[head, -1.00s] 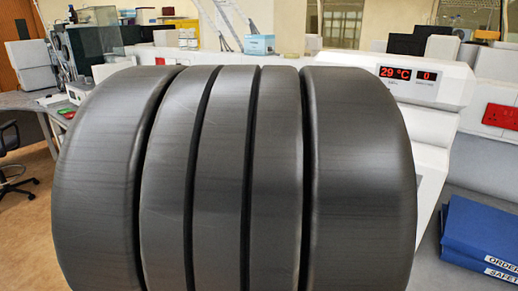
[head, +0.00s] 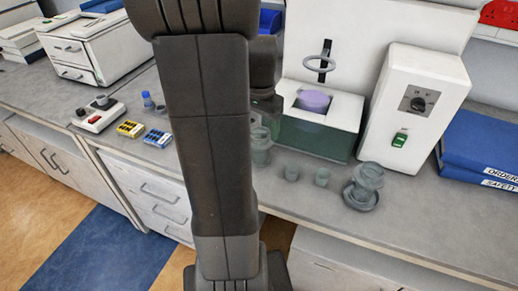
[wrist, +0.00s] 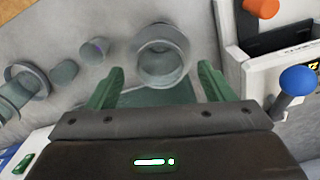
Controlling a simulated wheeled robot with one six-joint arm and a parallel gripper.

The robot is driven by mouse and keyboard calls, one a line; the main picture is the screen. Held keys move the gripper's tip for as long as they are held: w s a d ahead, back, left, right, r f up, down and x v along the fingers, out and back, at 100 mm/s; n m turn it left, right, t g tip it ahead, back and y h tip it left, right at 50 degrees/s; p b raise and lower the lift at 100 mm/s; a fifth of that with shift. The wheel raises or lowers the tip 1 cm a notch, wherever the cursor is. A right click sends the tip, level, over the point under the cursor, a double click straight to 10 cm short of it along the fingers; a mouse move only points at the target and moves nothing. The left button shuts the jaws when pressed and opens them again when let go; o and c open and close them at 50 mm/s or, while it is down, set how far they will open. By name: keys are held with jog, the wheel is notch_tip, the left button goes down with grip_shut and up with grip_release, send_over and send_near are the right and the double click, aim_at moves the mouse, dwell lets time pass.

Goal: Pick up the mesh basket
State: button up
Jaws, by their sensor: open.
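My gripper (wrist: 161,69) is open in the wrist view, its two green fingers apart. A grey-green round flanged vessel (wrist: 160,62) is in front of and between the fingertips; I cannot tell whether they touch it. In the head view this vessel (head: 261,146) stands on the bench beside my arm, partly covered. A similar wide vessel with a dish-like base (head: 364,186) stands farther right; it shows at the left of the wrist view (wrist: 22,88). No mesh is clear on either, so I cannot tell which is the mesh basket. My gripper is mostly hidden in the head view.
Two small grey cups (head: 292,172) (head: 322,177) stand between the vessels. Behind is a white machine with a green tank (head: 315,136) and a white control box (head: 414,105). Blue binders (head: 485,145) lie right. A stirrer-like device (head: 98,113) and small boxes (head: 130,129) are left.

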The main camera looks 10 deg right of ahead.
aim_at(260, 144)
notch_tip(260, 144, down, 8)
jog(key=shift+r, duration=0.2)
jog(key=shift+c, duration=0.2)
jog(key=c, duration=0.6)
jog(key=shift+o, duration=0.2)
jog(key=shift+r, duration=0.15)
